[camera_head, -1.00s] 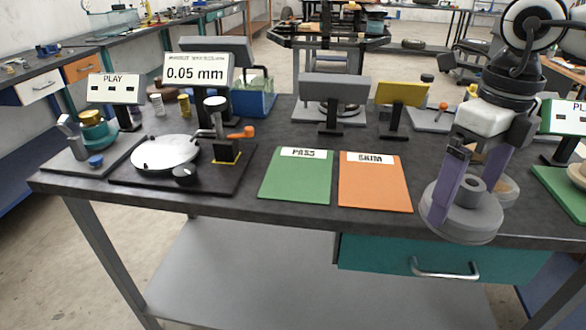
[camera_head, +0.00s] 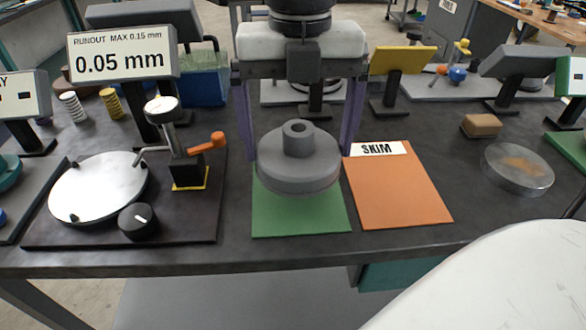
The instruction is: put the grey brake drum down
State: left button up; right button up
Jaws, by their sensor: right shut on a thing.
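The grey brake drum (camera_head: 298,168) is a round stepped disc with a hub on top. My right gripper (camera_head: 298,150) is shut on it, with one purple finger on each side. The drum is over the back and middle part of the green mat (camera_head: 300,222) and hides the mat's label. I cannot tell whether the drum touches the mat or hangs a little above it. The orange mat (camera_head: 400,195), labelled SKIM, lies empty to the right. My left gripper is not in view.
On the left stands a runout gauge with a silver disc (camera_head: 98,187), a dial post (camera_head: 163,110) and a sign (camera_head: 122,58) reading 0.05 mm. A round metal disc (camera_head: 517,168) and a brown block (camera_head: 481,125) lie at the right.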

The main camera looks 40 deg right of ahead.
aim_at(298, 126)
jog(key=shift+w+f+b, duration=0.1)
jog(key=shift+f+b, duration=0.25)
jog(key=shift+f, duration=2.55)
jog(key=o, duration=1.1)
jog(key=shift+f, duration=0.1)
jog(key=shift+o, duration=0.6)
jog(key=shift+r+p, duration=0.25)
jog(key=shift+p, duration=0.05)
notch_tip(298, 126, up, 12)
jog(key=shift+f+p, duration=0.1)
jog(key=shift+p, duration=0.4)
